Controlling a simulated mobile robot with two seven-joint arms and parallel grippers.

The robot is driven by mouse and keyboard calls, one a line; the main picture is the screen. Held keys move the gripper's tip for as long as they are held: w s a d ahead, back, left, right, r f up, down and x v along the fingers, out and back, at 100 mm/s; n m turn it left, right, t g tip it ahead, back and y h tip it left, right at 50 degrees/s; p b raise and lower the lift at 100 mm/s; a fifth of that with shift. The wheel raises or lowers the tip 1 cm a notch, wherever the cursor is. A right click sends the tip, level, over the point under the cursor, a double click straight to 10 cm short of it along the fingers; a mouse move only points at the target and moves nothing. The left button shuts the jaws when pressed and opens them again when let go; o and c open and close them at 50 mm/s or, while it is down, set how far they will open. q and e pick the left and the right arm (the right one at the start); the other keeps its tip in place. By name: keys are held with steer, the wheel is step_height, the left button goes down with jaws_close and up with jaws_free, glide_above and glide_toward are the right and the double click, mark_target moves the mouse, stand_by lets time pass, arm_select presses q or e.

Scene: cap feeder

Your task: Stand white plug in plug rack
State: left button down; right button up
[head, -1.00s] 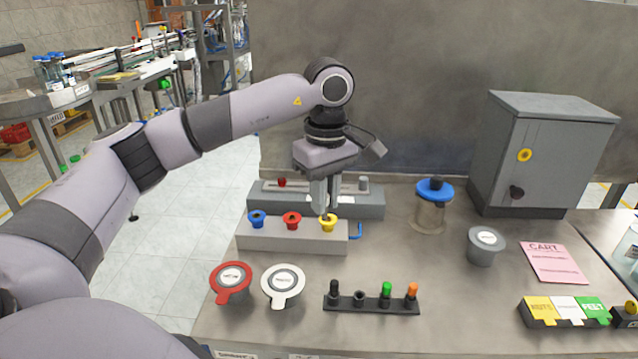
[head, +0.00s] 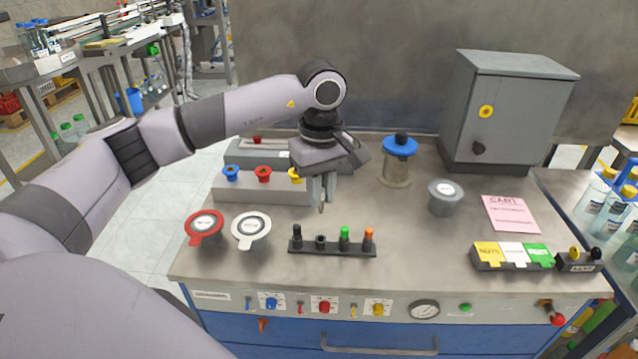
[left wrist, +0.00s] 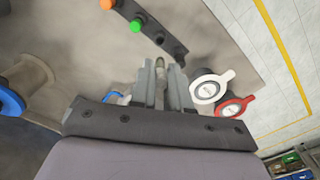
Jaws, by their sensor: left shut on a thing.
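The plug rack (head: 333,250) is a dark strip near the table's front. It holds a black plug (head: 297,232), a green plug (head: 344,232) and an orange plug (head: 369,235); the position between black and green (head: 320,241) has no coloured plug. My left gripper (head: 321,201) points down above and behind the rack. It is shut on a small pale plug, taken as the white plug (head: 321,209), whose tip shows below the fingers, apart from the rack. In the left wrist view the plug (left wrist: 159,72) shows between the fingers. My right gripper is not in view.
A blue-topped jar (head: 398,165) is behind right.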

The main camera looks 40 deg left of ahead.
arm_select(q)
steer(key=shift+f+b, duration=2.2)
steer(key=shift+f, duration=1.05)
steer(key=shift+f+b, duration=1.05)
steer(key=shift+f, duration=0.2)
steer(key=c, duration=1)
jaws_free()
steer(key=shift+r, duration=3.65)
steer(key=shift+f, duration=0.1)
